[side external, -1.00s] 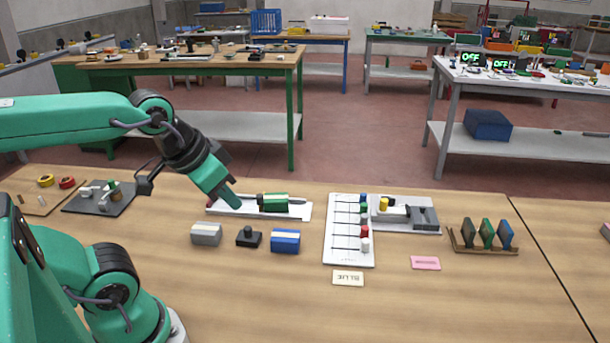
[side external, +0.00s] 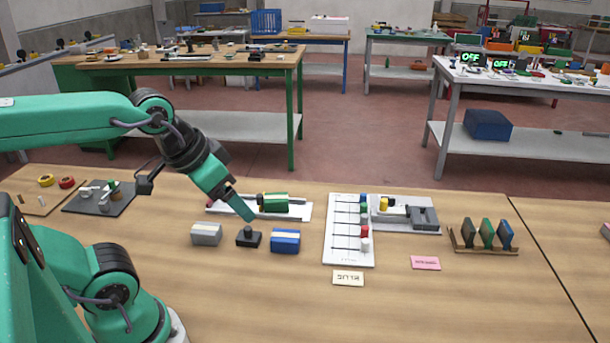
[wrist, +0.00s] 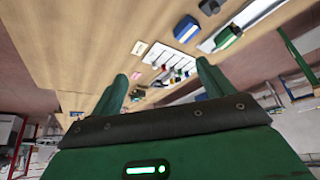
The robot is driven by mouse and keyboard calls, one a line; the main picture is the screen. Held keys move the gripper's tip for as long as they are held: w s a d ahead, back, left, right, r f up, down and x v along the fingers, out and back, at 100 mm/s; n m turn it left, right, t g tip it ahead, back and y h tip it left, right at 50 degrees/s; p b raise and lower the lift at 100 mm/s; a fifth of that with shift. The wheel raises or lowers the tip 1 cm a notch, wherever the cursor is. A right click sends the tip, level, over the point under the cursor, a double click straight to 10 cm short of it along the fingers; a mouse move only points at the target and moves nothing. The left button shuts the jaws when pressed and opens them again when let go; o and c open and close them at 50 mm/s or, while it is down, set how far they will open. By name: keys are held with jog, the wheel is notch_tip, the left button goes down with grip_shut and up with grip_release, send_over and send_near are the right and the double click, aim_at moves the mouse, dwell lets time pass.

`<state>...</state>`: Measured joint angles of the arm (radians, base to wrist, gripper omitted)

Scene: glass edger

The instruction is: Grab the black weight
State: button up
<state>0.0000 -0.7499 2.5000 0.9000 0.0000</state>
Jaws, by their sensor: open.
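The black weight (side external: 248,239), a dark block with a small knob on top, stands on the wooden table between a grey block (side external: 206,234) and a blue block (side external: 285,241). My gripper (side external: 249,217) hangs just above the weight's knob, with a small apparent gap. In the wrist view my gripper (wrist: 160,80) shows two green fingers spread apart with nothing held between them. A dark object at the top edge there looks like the black weight (wrist: 209,6), partly cut off, beyond the blue block (wrist: 187,29).
A white tray (side external: 298,212) with a green tool lies behind the weight. A white board (side external: 345,250) with coloured pegs stands to the right, near a grey fixture (side external: 425,218) and a rack of coloured plates (side external: 485,250). The table in front of the blocks is clear.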

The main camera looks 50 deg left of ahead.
jog(key=n+g, duration=0.5)
jog(key=n, duration=0.3)
send_over(248, 228)
notch_tip(248, 228, down, 16)
jog(key=shift+s+r, duration=0.1)
jog(key=shift+r, duration=0.15)
jog(key=shift+a+f+g, duration=0.3)
jog(key=shift+f, duration=0.1)
jog(key=shift+d+f, duration=0.2)
jog(key=shift+f, duration=3.7)
jog(key=c, duration=1.4)
